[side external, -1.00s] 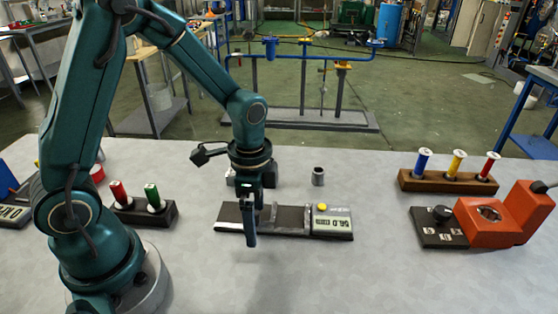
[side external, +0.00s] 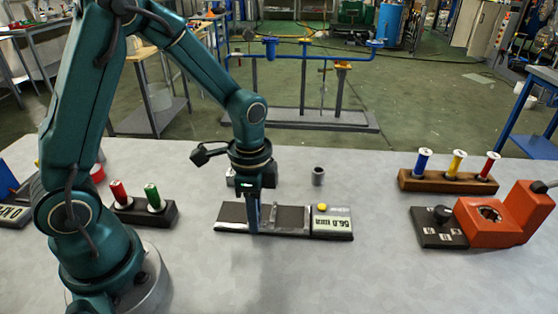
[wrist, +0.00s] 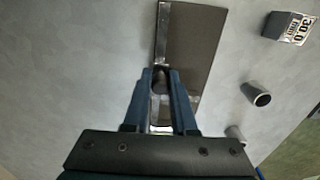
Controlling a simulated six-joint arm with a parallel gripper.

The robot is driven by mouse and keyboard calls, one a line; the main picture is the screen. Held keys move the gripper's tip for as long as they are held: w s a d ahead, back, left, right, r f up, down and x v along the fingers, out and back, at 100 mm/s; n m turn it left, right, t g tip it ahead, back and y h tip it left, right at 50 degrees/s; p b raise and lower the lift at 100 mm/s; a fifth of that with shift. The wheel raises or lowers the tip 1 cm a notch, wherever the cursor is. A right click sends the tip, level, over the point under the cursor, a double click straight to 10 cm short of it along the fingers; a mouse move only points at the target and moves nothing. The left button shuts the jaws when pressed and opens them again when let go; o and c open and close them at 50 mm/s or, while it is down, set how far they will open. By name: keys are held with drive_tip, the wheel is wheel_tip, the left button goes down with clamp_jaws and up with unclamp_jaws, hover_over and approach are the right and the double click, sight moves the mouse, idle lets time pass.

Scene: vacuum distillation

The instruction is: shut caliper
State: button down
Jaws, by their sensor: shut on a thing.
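The caliper (side external: 290,221) lies flat on the table, a long dark bar with a light rail and a display block (side external: 333,221) with a yellow button at its right end. My gripper (side external: 253,224) points down over the left part of the bar. In the wrist view its two blue fingers (wrist: 160,76) are shut on a small dark piece of the caliper, likely its slider, which they mostly hide. The dark plate of the caliper (wrist: 193,45) also shows beyond the fingertips there.
A small grey cup (side external: 318,176) stands behind the caliper. A spool rack (side external: 448,181) and an orange device (side external: 490,218) stand on the right. Red and green spools (side external: 137,198) stand left. The table in front is clear.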

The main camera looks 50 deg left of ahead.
sight(285, 228)
drive_tip(key=shift+w+d, duration=1.95)
drive_tip(key=shift+w, duration=0.1)
drive_tip(key=c, duration=0.7)
unclamp_jaws()
drive_tip(key=shift+r, duration=3.5)
drive_tip(key=shift+r, duration=0.1)
